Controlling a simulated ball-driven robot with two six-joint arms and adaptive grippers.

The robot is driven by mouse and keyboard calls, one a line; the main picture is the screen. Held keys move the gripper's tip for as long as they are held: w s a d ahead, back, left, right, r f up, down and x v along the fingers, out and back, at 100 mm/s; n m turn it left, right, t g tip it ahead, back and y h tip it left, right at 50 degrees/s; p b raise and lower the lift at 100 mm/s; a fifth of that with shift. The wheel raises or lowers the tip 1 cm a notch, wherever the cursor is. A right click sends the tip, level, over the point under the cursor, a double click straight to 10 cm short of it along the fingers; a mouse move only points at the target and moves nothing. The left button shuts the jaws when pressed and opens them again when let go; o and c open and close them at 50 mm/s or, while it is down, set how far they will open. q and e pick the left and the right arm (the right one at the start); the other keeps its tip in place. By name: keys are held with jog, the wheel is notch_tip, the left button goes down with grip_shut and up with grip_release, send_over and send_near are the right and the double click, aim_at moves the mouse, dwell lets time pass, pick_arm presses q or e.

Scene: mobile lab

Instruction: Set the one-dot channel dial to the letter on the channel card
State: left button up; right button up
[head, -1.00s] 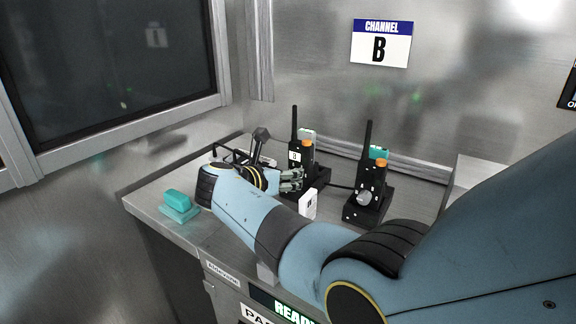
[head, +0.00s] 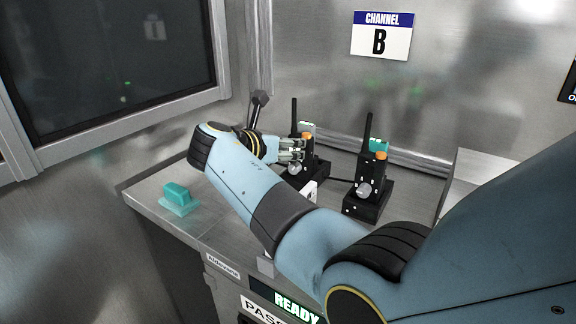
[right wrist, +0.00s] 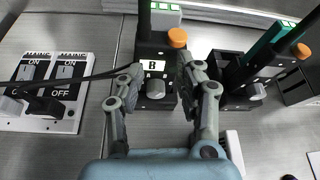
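The channel card (head: 380,38) on the back wall reads B. The left radio (head: 306,138) has an orange cap; in the right wrist view its window (right wrist: 153,65) reads B and its grey dial (right wrist: 155,89) sits below. The right radio (head: 372,172) has a grey dial (head: 364,189) on its front. I cannot tell the dot count on either radio. My right gripper (head: 291,151) is in front of the left radio. In the right wrist view its fingers (right wrist: 158,82) stand apart, left and right of the window and dial, with no clear contact. My left gripper is not in view.
A mains switch panel (right wrist: 68,122) with a dark cable across it lies left of the radios. A teal block (head: 180,197) sits at the bench's left corner. A READY sign (head: 296,307) is on the bench front.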

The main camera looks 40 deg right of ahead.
notch_tip(320, 180, up, 4)
dwell(0.7)
